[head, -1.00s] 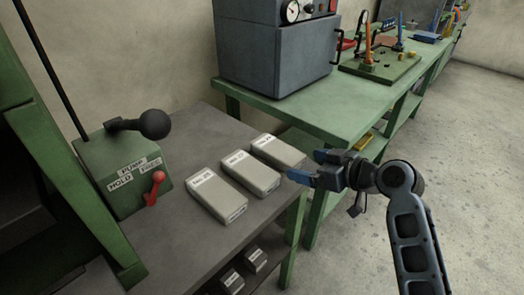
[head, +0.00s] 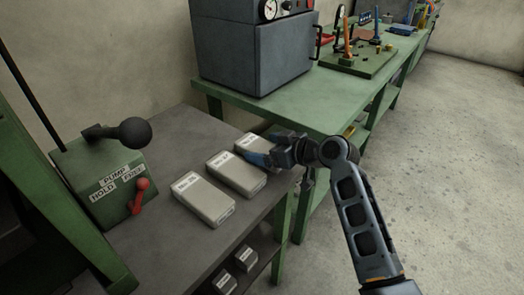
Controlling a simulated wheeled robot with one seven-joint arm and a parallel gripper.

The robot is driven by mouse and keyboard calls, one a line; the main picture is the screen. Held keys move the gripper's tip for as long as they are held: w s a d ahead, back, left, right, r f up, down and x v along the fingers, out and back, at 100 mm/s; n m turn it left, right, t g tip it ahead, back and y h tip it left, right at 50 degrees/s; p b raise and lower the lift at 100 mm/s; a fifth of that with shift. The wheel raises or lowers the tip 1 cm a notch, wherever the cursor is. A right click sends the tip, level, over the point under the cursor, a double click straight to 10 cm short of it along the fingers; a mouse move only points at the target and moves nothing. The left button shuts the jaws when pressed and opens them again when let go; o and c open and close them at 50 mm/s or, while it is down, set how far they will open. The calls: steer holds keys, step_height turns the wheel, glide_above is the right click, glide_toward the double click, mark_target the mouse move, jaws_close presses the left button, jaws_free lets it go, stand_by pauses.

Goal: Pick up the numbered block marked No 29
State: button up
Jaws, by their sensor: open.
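Three pale rectangular blocks with printed labels lie side by side on the dark bench top: a left block (head: 203,201), a middle block (head: 238,175) and a right block (head: 247,141). The labels are too small to read surely, so I cannot tell which is No 29. My gripper (head: 259,149) is open, with its blue fingers pointing left over the right block. It hides most of that block. I cannot tell whether the fingers touch it or straddle it.
A green box with a black ball lever (head: 134,132) and a red lever (head: 138,196) stands at left. Smaller blocks (head: 245,258) sit on the shelf below. A green table (head: 275,112) behind carries a grey oven (head: 253,50). Open floor lies at right.

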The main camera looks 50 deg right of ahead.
steer(key=c, duration=1.3)
